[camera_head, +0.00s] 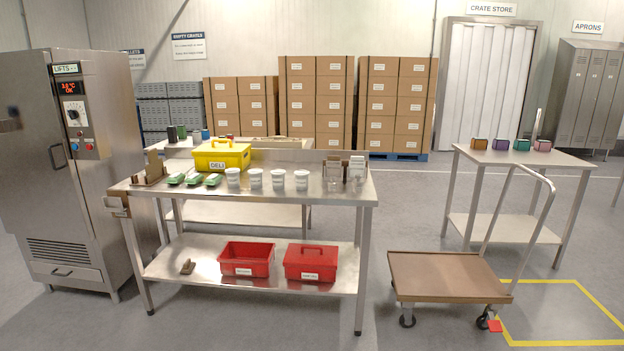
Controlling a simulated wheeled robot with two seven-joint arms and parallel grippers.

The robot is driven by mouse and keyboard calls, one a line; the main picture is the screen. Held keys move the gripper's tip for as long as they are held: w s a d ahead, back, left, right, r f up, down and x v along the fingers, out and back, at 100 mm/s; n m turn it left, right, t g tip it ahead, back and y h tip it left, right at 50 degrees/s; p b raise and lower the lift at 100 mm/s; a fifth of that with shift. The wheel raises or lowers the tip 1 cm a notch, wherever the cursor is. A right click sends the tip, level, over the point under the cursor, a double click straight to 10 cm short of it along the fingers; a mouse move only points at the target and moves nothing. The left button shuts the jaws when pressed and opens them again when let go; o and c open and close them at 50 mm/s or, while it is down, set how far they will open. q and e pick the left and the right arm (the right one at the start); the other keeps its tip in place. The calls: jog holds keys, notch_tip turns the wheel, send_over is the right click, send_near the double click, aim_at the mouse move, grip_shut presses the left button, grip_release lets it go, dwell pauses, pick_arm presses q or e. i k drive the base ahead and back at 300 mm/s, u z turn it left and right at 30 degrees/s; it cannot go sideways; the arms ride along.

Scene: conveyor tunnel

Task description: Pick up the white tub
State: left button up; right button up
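Several white tubs stand upright in a row along the front of the steel table (270,195). From left to right I see a first white tub (233,178), a second (255,179), a third (278,180) and a last one (301,181). They look alike, with small dark print that I cannot read. They stand apart from each other on the bare tabletop. Neither of my grippers shows in the head view.
A yellow DELI crate (222,155) stands behind the tubs, green packs (194,180) to their left, clear containers (334,187) to their right. Red crates (246,258) sit on the lower shelf. A steel cabinet (75,200) flanks the left; a flat trolley (447,275) stands right.

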aim_at(302, 177)
jog(key=z, duration=0.5)
jog(key=i, duration=1.7)
jog(key=u, duration=0.75)
jog(key=i, duration=1.4)
jog(key=u, duration=1.2)
